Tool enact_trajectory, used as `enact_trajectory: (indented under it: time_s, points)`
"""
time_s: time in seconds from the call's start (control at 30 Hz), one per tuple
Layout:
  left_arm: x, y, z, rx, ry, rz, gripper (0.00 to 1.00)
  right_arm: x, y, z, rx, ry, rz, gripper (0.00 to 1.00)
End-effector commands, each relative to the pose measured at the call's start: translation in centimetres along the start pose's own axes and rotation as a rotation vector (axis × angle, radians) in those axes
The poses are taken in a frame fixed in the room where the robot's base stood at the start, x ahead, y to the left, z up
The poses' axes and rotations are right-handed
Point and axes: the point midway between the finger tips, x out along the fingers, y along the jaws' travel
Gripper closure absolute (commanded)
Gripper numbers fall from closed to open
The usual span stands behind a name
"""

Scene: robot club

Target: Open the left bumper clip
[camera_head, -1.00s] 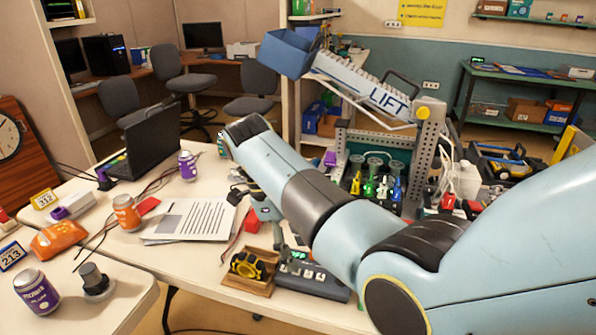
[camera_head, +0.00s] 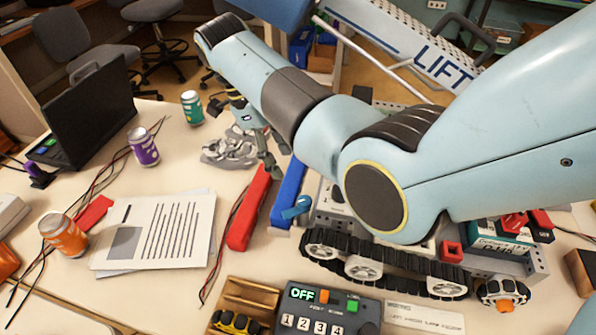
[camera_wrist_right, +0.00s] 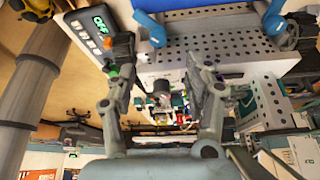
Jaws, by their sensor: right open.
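A tracked robot (camera_head: 371,255) stands on the table, partly hidden behind my right arm. A blue bumper bar (camera_head: 288,190) is at its left end, with a blue clip lever (camera_head: 297,208) beside it. The right wrist view shows two blue clips on a perforated grey plate, one at left (camera_wrist_right: 156,30) and one at right (camera_wrist_right: 273,20). I cannot tell how far either clip is turned. My right gripper (camera_head: 263,148) is open and empty, beyond the bumper; in the wrist view its fingers (camera_wrist_right: 162,80) are spread below the plate, apart from the clips. My left gripper is out of view.
A red bar (camera_head: 248,207) lies left of the blue bumper. A control box reading OFF (camera_head: 328,309) and a wooden tray (camera_head: 248,292) stand in front. Crumpled grey material (camera_head: 232,151), cans, papers (camera_head: 160,235) and a laptop (camera_head: 90,112) are left. The LIFT ramp (camera_head: 420,50) is behind.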

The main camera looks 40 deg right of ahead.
Motion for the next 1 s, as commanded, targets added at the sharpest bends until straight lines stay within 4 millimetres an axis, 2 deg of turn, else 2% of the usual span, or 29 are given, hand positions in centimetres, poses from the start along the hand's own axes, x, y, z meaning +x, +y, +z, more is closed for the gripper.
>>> enact_trajectory:
  time_s: [0.1,0.23,0.5,0.7,1.0]
  points:
    - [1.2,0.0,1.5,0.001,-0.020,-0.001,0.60,1.7,0.0,0.1,0.000,0.002,0.001,0.48]
    - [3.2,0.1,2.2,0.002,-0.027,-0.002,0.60,4.4,0.1,0.2,0.000,0.003,0.000,0.48]
    - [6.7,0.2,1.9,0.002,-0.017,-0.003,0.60,9.2,0.0,0.1,0.000,0.003,-0.002,0.48]
    - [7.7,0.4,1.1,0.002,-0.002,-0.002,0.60,10.6,0.0,0.1,0.000,0.002,-0.003,0.48]
    - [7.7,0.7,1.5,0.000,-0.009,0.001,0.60,10.6,0.0,0.0,0.000,0.002,-0.003,0.48]
